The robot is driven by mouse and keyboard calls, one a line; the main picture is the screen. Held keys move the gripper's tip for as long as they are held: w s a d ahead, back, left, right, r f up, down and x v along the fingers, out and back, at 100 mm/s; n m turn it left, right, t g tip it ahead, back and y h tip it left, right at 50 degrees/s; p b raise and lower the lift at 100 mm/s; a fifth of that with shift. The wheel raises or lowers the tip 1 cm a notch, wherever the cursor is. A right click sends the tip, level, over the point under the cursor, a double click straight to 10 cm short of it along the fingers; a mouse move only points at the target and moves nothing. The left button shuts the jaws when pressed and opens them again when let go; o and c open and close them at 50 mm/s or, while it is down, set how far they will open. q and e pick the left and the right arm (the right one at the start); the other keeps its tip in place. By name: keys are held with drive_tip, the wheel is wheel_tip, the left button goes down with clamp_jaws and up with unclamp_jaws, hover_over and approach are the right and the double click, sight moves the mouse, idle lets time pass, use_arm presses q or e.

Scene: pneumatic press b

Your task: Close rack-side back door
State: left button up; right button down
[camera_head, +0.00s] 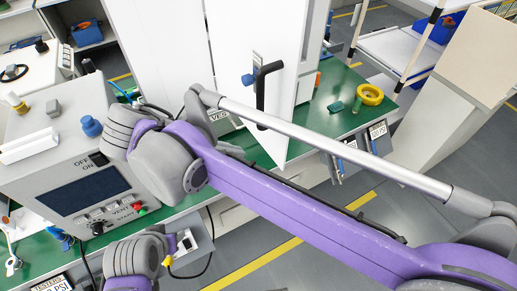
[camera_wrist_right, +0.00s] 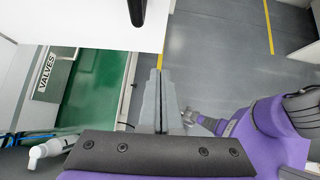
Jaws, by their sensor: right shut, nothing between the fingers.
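The white door panel (camera_head: 280,40) stands swung out over the green bench in the head view, with a black handle (camera_head: 262,84) and a small blue knob on its face. In the right wrist view a white panel (camera_wrist_right: 90,22) with a black handle (camera_wrist_right: 137,9) fills the top left. My right arm crosses the head view from the lower right, below the door. My right gripper (camera_wrist_right: 161,98) is shut and empty. Its tips lie just below the panel's lower edge in the right wrist view; I cannot tell whether they touch. The left gripper cannot be made out.
A control panel (camera_head: 85,190) with buttons and a screen stands at the left. A yellow ring (camera_head: 370,94) and small green parts lie on the green bench (camera_head: 344,112). A white rack (camera_head: 395,48) with a blue bin (camera_head: 441,28) stands at the right.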

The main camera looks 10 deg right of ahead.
sight(283, 151)
drive_tip(key=x, duration=0.4)
drive_tip(key=d+r+x, duration=0.1)
drive_tip(key=x, duration=0.3)
drive_tip(key=d+r+p+x, duration=0.1)
drive_tip(key=x, duration=0.3)
drive_tip(key=shift+w+d+f, duration=0.15)
drive_tip(key=shift+w+f, duration=0.05)
drive_tip(key=shift+w, duration=0.3)
use_arm(q)
drive_tip(key=shift+w+r, duration=0.4)
drive_tip(key=shift+r, duration=0.3)
use_arm(e)
drive_tip(key=shift+d, duration=0.1)
